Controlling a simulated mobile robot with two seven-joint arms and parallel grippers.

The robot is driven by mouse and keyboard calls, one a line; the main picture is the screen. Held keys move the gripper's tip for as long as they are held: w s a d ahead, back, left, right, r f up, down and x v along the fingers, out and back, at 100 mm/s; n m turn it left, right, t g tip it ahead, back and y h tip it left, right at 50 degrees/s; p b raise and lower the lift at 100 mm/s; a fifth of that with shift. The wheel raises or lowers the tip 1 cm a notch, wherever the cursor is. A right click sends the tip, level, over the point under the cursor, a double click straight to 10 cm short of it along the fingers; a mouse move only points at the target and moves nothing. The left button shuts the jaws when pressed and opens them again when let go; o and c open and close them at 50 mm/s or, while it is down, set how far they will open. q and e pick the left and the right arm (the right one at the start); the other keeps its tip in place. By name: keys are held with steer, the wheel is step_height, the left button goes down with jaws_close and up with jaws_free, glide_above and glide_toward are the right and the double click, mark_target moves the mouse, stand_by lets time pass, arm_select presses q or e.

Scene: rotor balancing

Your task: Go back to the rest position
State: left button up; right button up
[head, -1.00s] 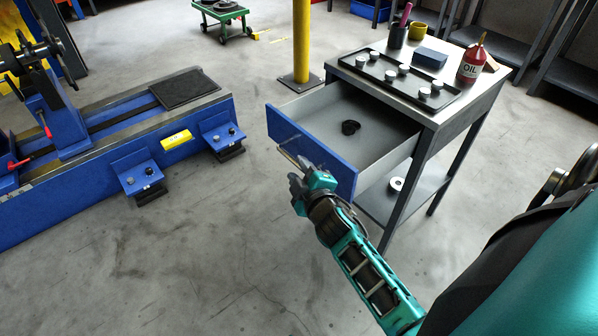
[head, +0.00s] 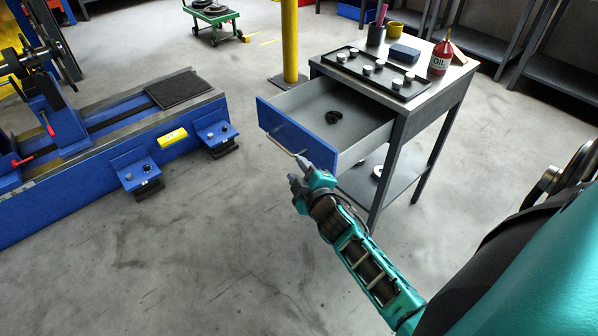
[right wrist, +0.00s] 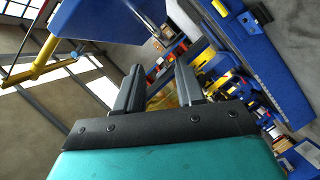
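My right gripper (head: 296,182) is in front of the open blue-fronted drawer (head: 296,136), just below its handle (head: 284,144) in the head view. In the right wrist view its two dark fingers (right wrist: 158,88) stand apart with nothing between them, so it is open and empty. The drawer is pulled out of the grey workbench (head: 443,94) and holds a small black ring-shaped part (head: 333,117). My left gripper is not in view.
The bench top carries a tray (head: 398,94) of several silver weights, a red oil bottle (head: 441,56), a dark blue box (head: 404,53) and cups. The blue balancing machine (head: 70,205) stands at left, a yellow post (head: 290,45) behind. The floor in between is clear.

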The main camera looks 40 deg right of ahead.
stand_by(0.6)
arm_select(q)
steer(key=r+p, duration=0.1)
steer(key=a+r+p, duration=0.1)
steer(key=p, duration=0.1)
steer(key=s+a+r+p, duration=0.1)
steer(key=p, duration=0.1)
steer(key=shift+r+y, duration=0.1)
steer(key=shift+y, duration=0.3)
arm_select(e)
steer(key=s+a+f+m+g+y, duration=0.1)
steer(key=s+a+m+g+y, duration=0.3)
steer(key=s+a, duration=1)
steer(key=s+m+y, duration=0.2)
steer(key=s, duration=0.1)
steer(key=shift+a, duration=0.35)
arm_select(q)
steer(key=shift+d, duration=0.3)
arm_select(e)
steer(key=shift+f, duration=0.1)
